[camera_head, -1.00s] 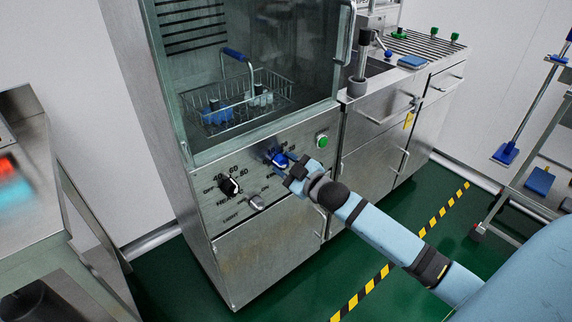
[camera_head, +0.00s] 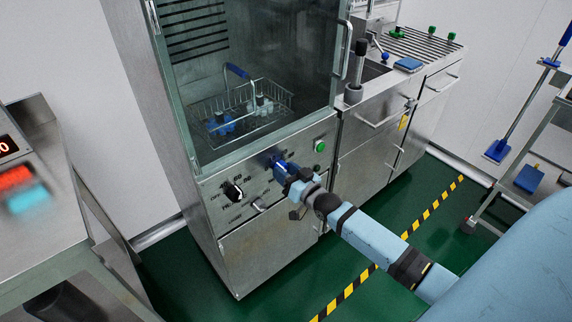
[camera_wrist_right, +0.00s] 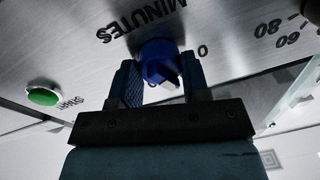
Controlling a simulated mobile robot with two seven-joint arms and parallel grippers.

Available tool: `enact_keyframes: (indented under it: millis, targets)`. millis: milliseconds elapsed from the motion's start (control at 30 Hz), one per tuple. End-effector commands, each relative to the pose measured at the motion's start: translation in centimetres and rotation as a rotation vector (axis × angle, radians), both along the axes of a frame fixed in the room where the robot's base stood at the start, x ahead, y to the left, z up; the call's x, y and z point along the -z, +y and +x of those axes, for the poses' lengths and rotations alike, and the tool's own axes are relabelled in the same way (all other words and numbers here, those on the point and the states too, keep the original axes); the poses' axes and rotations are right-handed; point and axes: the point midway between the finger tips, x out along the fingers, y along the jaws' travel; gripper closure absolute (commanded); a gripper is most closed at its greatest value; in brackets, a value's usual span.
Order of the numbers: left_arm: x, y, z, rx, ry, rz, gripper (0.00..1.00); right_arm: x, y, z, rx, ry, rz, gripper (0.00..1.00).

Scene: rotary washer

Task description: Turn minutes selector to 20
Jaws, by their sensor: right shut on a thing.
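The minutes selector is a blue knob (camera_wrist_right: 160,62) on the washer's steel control panel, under the word MINUTES in the right wrist view. In the head view the blue knob (camera_head: 276,160) shows just beyond my right fingertips. My right gripper (camera_head: 284,166) is at the panel and shut on the knob. In the right wrist view its two fingers (camera_wrist_right: 160,82) stand on either side of the knob. A "0" mark shows right of the knob; the other minute marks are hidden or unreadable. My left gripper is not in view.
A black knob (camera_head: 233,191) and a grey switch (camera_head: 260,205) sit left of and below the minutes knob. A green start button (camera_head: 320,146) is to its right. The glass door (camera_head: 250,80) above is closed, with a wire basket (camera_head: 240,112) behind it.

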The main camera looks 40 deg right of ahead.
Motion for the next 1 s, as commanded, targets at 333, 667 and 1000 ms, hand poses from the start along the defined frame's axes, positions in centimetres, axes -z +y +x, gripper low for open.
enact_keyframes:
  millis: [333,667,1000]
  targets:
    - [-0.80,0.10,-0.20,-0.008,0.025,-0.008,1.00,-0.16,0.06,0.01,0.000,0.026,0.327,0.81]
    - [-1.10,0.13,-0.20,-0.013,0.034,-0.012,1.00,0.01,0.10,0.03,0.000,0.046,0.590,0.81]
    - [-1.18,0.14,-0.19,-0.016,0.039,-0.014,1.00,0.08,0.08,0.02,0.000,0.057,0.735,0.81]
